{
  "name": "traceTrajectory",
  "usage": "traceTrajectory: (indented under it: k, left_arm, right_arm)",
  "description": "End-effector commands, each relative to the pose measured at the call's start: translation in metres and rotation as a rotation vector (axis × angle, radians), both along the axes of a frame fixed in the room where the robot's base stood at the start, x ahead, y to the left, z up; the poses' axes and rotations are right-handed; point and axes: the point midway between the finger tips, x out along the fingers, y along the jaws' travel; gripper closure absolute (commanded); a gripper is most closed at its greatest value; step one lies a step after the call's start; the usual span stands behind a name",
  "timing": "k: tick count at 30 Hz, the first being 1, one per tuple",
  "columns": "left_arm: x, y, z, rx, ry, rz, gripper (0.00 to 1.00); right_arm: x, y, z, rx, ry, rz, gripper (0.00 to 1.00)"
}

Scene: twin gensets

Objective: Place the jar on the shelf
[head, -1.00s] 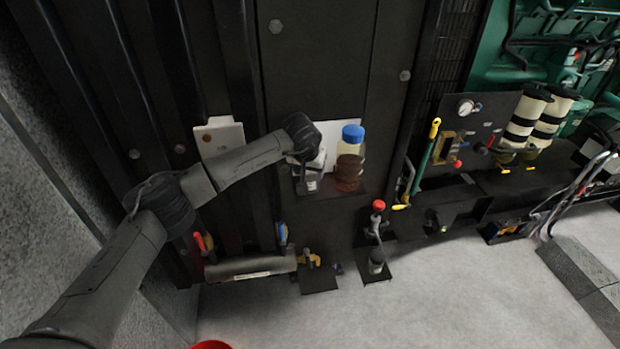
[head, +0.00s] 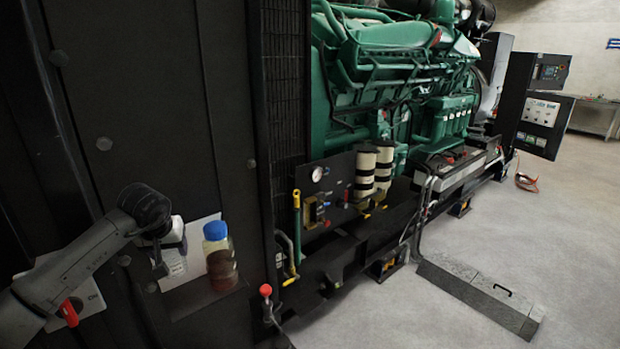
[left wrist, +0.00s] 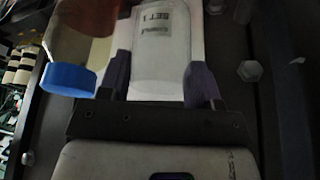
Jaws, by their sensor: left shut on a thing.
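The jar is clear with a printed label and shows between the fingers in the left wrist view (left wrist: 162,55). In the head view the jar (head: 176,262) is partly covered by my gripper. My left gripper (left wrist: 162,80) is shut on it, one dark finger on each side; it also shows in the head view (head: 166,262). The small dark shelf (head: 205,304) juts from the black panel, with the jar at its left part. I cannot tell whether the jar's base touches it. My right gripper is not in view.
A blue-capped bottle with dark red-brown contents (head: 221,262) stands on the shelf just right of the jar. A white sheet (head: 195,240) is behind them. A red-knobbed lever (head: 266,291) is lower right.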

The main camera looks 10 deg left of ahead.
Motion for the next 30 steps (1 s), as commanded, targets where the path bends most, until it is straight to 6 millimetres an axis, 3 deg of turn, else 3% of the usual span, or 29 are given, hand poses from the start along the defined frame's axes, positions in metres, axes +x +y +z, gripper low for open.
traceTrajectory:
  k: [10, 20, 24, 30]
  left_arm:
    - [-0.004, -0.007, 0.002, 0.001, -0.002, 0.165, 0.64]
    - [-0.038, -0.096, 0.021, 0.002, -0.003, 0.085, 0.64]
    - [-0.071, -0.144, 0.018, 0.002, -0.001, -0.025, 0.64]
    - [-0.126, -0.195, 0.0, 0.001, 0.002, -0.218, 0.64]
  right_arm:
    - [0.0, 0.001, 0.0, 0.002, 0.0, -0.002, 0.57]
    - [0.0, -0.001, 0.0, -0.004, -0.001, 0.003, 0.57]
    - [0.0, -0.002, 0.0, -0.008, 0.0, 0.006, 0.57]
    - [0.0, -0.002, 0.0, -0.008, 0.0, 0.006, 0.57]
